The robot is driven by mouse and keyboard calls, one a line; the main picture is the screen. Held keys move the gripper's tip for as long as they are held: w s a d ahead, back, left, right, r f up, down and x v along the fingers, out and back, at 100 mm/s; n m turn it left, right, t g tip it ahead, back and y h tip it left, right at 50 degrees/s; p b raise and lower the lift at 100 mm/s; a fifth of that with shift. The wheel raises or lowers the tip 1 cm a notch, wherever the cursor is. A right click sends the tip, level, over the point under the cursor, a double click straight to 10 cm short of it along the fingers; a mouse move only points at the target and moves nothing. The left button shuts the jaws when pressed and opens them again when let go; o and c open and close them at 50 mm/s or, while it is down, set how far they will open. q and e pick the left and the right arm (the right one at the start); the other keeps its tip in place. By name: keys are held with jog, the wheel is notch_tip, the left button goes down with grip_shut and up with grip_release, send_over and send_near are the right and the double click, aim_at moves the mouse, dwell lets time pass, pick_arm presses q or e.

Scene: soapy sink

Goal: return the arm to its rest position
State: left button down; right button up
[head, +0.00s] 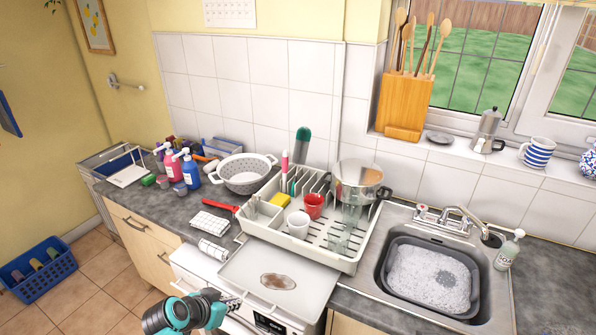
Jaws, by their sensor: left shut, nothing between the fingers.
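My left gripper (232,301) reaches in from the bottom of the head view, its teal and black arm low in front of the counter. It is shut and empty, near the front edge of a light tray (290,262) with a brown patch on it. I cannot tell whether it touches the tray. My right gripper is not in view.
A white dish rack (345,262) holds cups, glasses and a pot (355,182). The sink (378,283) at right holds a grey basin of suds (433,275). A colander (244,180) and soap bottles (190,170) stand at left. The floor at lower left is clear beside a blue basket (40,270).

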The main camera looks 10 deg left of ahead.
pick_arm(q)
jog(key=s+d+r+n+y+b, duration=0.1)
jog(key=s+d+n+y+b, duration=0.1)
jog(key=s+d+b, duration=0.3)
jog(key=s+n, duration=0.1)
jog(key=s, duration=0.3)
jog(key=shift+s+d+r+n+g+y+b, duration=0.15)
jog(key=shift+s+r+n+g+y+b, duration=0.15)
jog(key=shift+s+r+n+y, duration=0.1)
jog(key=shift+w+f, duration=0.1)
dwell(0.9)
